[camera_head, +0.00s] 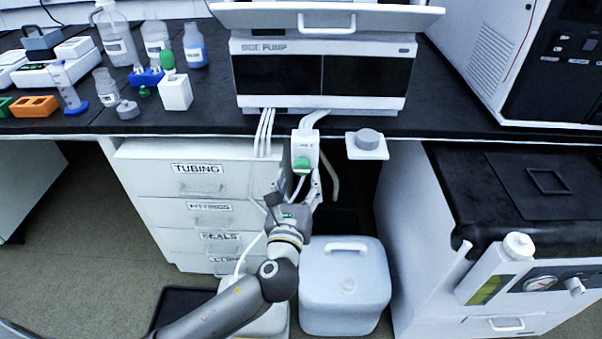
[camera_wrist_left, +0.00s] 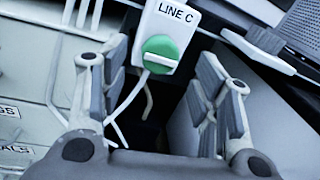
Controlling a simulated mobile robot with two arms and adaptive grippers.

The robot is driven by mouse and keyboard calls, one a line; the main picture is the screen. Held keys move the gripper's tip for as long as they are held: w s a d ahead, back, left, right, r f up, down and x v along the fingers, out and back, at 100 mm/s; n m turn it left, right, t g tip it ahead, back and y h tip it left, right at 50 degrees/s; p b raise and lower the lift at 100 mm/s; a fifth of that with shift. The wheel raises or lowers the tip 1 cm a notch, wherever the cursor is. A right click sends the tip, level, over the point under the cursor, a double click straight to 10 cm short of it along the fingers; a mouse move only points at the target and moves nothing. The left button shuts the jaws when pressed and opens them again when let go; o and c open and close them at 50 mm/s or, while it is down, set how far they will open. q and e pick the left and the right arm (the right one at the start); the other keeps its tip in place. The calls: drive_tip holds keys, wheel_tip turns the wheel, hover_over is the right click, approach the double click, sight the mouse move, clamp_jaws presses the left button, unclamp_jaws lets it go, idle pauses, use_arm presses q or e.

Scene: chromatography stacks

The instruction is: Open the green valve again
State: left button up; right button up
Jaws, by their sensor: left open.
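The green valve (camera_head: 303,165) is a round knob with a pale bar handle, on a white block that hangs at the bench's front edge below the side pump. In the left wrist view the green valve (camera_wrist_left: 160,54) sits under a "LINE C" label, its bar tilted slightly down to the right. My left gripper (camera_head: 302,192) is just below the valve. In the left wrist view my left gripper (camera_wrist_left: 158,90) is open, its fingers apart on either side of and short of the knob, with nothing between them. My right gripper is not in view.
The side pump (camera_head: 322,75) stands above on the black bench. A small shelf with a grey cap (camera_head: 367,138) juts out right of the valve. White drawers (camera_head: 200,193) are to the left. A white container (camera_head: 345,290) stands on the floor below. Thin tubes hang around the valve block.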

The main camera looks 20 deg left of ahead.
sight(301, 170)
use_arm(q)
drive_tip(key=w, duration=0.2)
drive_tip(key=shift+w+a, duration=0.25)
drive_tip(key=shift+w, duration=0.05)
drive_tip(key=shift+w+a, duration=0.1)
drive_tip(key=shift+w, duration=0.6)
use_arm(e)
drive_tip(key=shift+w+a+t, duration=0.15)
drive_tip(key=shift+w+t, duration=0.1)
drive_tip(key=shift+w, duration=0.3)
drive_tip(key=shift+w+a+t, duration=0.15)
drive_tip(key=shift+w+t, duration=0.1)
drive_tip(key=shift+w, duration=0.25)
use_arm(q)
drive_tip(key=shift+c, duration=0.5)
drive_tip(key=c, duration=0.9)
